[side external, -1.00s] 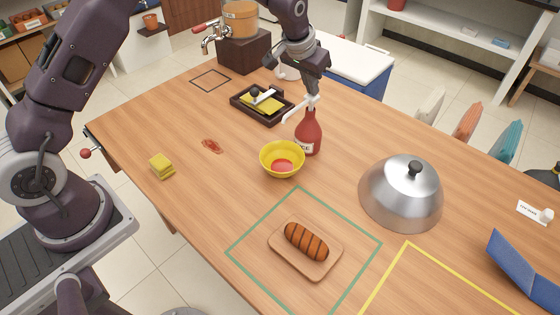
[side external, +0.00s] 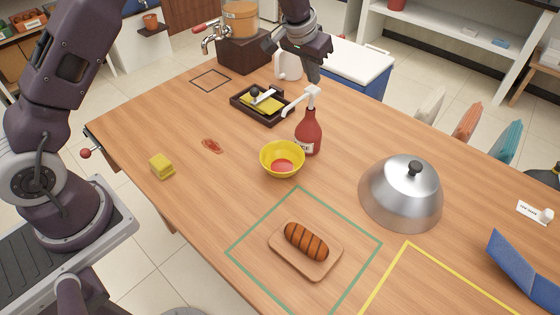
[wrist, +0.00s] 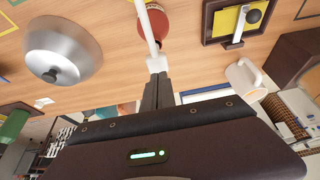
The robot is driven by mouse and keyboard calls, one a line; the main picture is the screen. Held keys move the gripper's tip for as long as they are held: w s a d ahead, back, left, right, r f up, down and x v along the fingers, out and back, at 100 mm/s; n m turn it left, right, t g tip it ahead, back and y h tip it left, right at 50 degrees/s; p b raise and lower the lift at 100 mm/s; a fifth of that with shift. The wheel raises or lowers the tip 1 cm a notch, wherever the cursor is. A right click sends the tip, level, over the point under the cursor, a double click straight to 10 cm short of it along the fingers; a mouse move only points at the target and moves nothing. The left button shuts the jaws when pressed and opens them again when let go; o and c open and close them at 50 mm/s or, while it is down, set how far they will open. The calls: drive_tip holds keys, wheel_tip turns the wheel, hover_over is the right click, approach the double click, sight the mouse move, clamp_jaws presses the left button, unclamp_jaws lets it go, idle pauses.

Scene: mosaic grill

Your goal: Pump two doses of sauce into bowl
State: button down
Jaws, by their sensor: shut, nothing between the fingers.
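The red sauce bottle (side external: 309,134) stands upright on the table with a white pump head (side external: 311,97) on top. Its spout points left, towards the yellow bowl (side external: 282,146). The bowl stands next to the bottle and holds red sauce (side external: 281,165). My gripper (side external: 314,80) is shut and empty, with its fingertips just above the pump head. In the wrist view the shut fingers (wrist: 158,78) point at the white pump (wrist: 156,62), and the bottle (wrist: 154,24) is partly seen beyond it. I cannot tell from the pictures whether the fingertips touch the pump.
A steel dome (side external: 402,195) stands to the right. A grilled sausage lies on a wooden board (side external: 318,273) in front. A black tray (side external: 271,120) with a yellow item is behind left. A sponge (side external: 161,167) and a red spill (side external: 212,146) lie left.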

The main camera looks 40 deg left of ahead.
sight(312, 89)
drive_tip(key=shift+f, duration=1.9)
drive_tip(key=shift+r, duration=1.9)
wheel_tip(312, 89, up, 6)
